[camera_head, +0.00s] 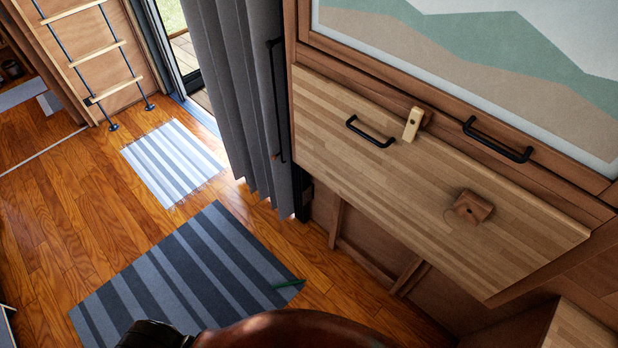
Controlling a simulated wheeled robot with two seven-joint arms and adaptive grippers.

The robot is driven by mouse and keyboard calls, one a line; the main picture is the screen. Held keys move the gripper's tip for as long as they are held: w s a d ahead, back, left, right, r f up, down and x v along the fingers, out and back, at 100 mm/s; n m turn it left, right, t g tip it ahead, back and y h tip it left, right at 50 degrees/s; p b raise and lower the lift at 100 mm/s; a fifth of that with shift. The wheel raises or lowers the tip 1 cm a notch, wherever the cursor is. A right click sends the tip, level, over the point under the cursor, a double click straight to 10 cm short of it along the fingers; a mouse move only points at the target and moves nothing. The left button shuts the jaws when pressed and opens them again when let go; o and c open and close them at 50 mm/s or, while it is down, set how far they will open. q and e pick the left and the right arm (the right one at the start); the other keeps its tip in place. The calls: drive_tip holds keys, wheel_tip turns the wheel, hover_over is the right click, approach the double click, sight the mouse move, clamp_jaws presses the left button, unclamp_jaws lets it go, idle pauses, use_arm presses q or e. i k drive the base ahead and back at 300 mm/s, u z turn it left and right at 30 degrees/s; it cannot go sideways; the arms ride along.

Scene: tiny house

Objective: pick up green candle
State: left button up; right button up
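A thin dark green stick, which looks like the green candle (289,284), lies on the floor at the right corner of the dark striped rug (185,278). It is small in view, partly over the rug's edge. Neither of my grippers can be made out. A dark part and a reddish-brown rounded part at the bottom edge of the view seem to be mine, and they hide the floor just below the candle.
A wooden wall panel with black handles (370,132) juts out at the right. A grey curtain (235,90) hangs by the open door. A light striped mat (173,162) and a ladder (98,60) are farther back. Wooden floor (60,220) is clear at left.

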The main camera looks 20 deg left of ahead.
sight(279, 285)
drive_tip(key=u, duration=2.7)
drive_tip(key=i, duration=2.25)
drive_tip(key=z, duration=3)
